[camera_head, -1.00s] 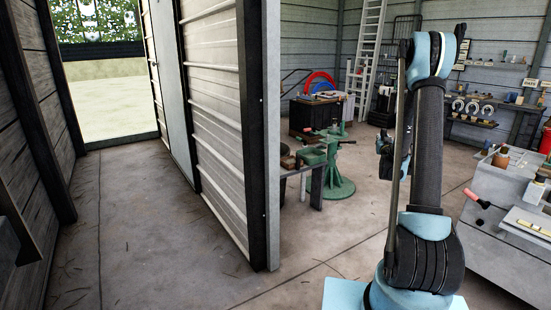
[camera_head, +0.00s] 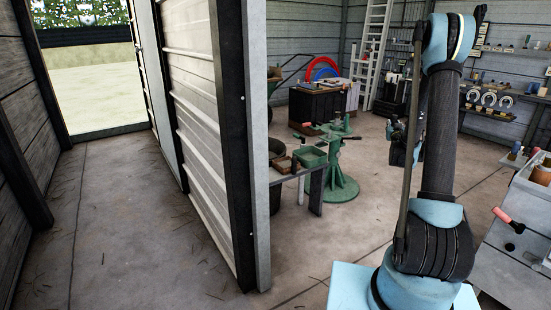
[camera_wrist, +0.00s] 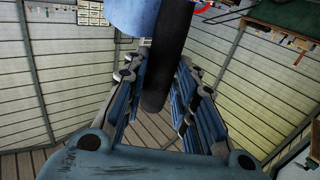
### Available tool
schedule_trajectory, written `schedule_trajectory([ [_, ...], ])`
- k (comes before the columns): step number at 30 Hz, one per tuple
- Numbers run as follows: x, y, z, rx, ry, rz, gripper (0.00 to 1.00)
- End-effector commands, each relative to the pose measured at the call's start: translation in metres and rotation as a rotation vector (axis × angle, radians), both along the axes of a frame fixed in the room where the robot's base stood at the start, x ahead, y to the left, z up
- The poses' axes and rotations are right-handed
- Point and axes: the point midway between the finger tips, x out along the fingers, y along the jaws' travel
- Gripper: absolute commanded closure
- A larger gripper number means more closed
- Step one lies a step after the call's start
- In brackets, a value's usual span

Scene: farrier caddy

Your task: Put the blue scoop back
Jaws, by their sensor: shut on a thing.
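The blue scoop shows in the wrist view as a blue body (camera_wrist: 134,14) at the top edge with a dark round handle (camera_wrist: 168,60) running down from it. My gripper (camera_wrist: 158,74) is shut on the dark handle, with one finger on each side. The scoop's far part is cut off by the frame. In the head view my gripper is mostly hidden behind my arm, and I cannot make out the scoop there.
A corrugated partition (camera_head: 205,120) ends in a dark post close ahead. Right of it stand a low bench (camera_head: 290,170), a green stand (camera_head: 342,180) and a dark chest (camera_head: 315,105). A grey cabinet (camera_head: 512,250) is close on the right. Bare floor lies in the left passage.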

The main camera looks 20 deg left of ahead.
Motion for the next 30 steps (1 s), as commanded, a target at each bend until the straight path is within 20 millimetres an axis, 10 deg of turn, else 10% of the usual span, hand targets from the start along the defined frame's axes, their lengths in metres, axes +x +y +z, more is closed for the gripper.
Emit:
schedule_trajectory([
  [16,0.005,0.030,-0.001,0.001,-0.006,0.052,1.00],
  [30,0.022,0.238,-0.017,0.006,-0.044,0.453,1.00],
])
